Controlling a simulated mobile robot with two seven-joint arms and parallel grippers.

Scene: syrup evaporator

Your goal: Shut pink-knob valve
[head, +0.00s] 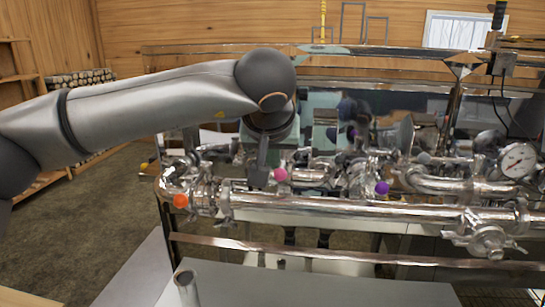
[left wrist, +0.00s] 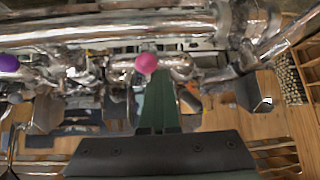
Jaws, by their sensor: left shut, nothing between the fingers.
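The pink knob (head: 280,174) is a small ball on a valve among the shiny steel pipes, near the middle of the head view. It also shows in the left wrist view (left wrist: 146,63). My left gripper (head: 259,178) points down just left of the knob in the head view. Its fingers (left wrist: 157,75) are shut with nothing between them, and their tips lie right beside the knob in the left wrist view. I cannot tell whether they touch it. The valve's stem and body are partly hidden. My right gripper is not in view.
An orange knob (head: 180,201) is at left and a purple knob (head: 382,187) at right on the same pipework. A long steel pipe (head: 330,207) runs in front. A round gauge (head: 518,160) stands at far right. Stacked firewood (head: 80,78) is at back left.

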